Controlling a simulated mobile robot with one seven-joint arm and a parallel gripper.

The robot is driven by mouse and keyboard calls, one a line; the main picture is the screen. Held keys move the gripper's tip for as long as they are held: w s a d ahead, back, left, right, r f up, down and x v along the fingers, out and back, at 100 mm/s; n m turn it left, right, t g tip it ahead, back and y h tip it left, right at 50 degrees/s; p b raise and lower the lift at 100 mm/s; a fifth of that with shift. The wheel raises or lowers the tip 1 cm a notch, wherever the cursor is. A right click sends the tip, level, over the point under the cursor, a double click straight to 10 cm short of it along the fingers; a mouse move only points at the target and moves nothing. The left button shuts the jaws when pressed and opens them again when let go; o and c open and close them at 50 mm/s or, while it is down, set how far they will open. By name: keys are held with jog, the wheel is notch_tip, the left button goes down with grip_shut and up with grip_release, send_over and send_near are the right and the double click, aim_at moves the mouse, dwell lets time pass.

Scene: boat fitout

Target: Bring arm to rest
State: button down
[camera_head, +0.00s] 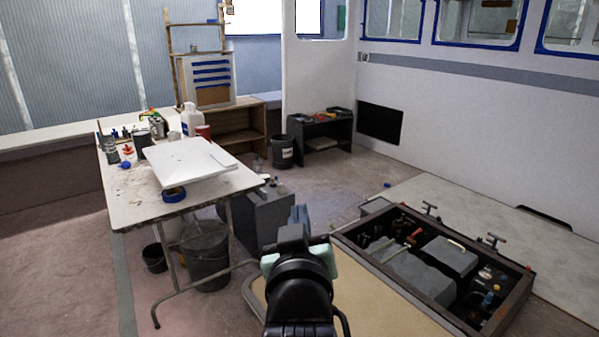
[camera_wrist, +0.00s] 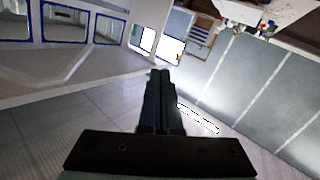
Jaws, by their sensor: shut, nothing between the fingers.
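My arm rises from the bottom middle of the head view, and its end with my gripper (camera_head: 299,216) points away from the camera, between the work table and the open floor hatch. In the wrist view my gripper (camera_wrist: 160,76) shows as two dark fingers side by side. The fingers are shut against each other with nothing between them. The gripper is held in free air and touches nothing that I can see. In the head view the fingertips are small and partly hidden behind the wrist.
A folding table (camera_head: 140,210) with cans, tape and a white panel (camera_head: 190,160) stands on the left. Buckets (camera_head: 205,255) and a grey case (camera_head: 262,215) are under and beside it. An open hatch (camera_head: 350,240) holding equipment is on the right. Floor shows behind, near a dark shelf (camera_head: 320,128).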

jog(key=s+r+m+t+p, duration=0.1)
jog(key=s+r+t+p, duration=0.1)
jog(key=s+r+t, duration=0.3)
jog(key=s+r+m+t+p, duration=0.1)
jog(key=s+r+t, duration=0.4)
jog(key=s+r, duration=0.8)
notch_tip(320, 180, up, 15)
jog(key=shift+s+f+m+p, duration=0.1)
jog(key=shift+s+m+p, duration=0.05)
jog(key=shift+m+p, duration=0.25)
